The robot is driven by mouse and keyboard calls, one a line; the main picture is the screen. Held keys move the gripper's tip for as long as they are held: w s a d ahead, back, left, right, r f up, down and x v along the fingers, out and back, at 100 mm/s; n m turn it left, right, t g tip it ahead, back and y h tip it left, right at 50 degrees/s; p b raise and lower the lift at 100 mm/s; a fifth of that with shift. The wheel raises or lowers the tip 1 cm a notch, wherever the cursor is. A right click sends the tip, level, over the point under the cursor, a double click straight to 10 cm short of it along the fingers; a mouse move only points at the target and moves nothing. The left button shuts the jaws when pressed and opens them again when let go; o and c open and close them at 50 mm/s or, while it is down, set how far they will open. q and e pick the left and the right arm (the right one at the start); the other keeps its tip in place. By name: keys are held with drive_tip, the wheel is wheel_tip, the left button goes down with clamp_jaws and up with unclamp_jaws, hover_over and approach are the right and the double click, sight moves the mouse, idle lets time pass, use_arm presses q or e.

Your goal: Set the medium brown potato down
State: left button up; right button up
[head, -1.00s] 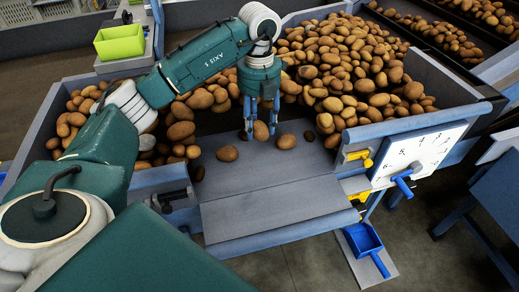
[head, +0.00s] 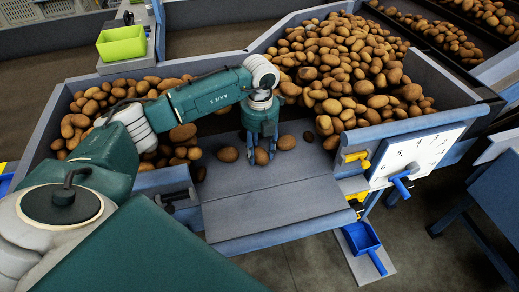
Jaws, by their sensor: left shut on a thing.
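My left gripper (head: 260,155) reaches in from the left and points down at the back part of the grey sheet (head: 265,190) at the bin's open front. It is shut on a brown potato (head: 262,157), which shows between the fingers. The fingers partly cover it. The held potato is low, close to the sheet; I cannot tell whether it touches. A loose brown potato (head: 228,154) lies just left of the gripper and another (head: 286,142) just right of it. My right gripper is not in view.
Potato heaps fill the bin on the left (head: 85,110) and right (head: 350,70). A small dark potato (head: 308,136) lies right of the gripper. The sheet's front is bare.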

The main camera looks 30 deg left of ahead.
sight(260, 150)
use_arm(q)
drive_tip(key=shift+f, duration=0.2)
drive_tip(key=o, duration=1.2)
drive_tip(key=shift+r, duration=0.1)
drive_tip(key=shift+r, duration=0.25)
drive_tip(key=shift+w+r, duration=0.1)
drive_tip(key=shift+r, duration=0.3)
drive_tip(key=shift+r+b, duration=1.65)
drive_tip(key=shift+r, duration=3.85)
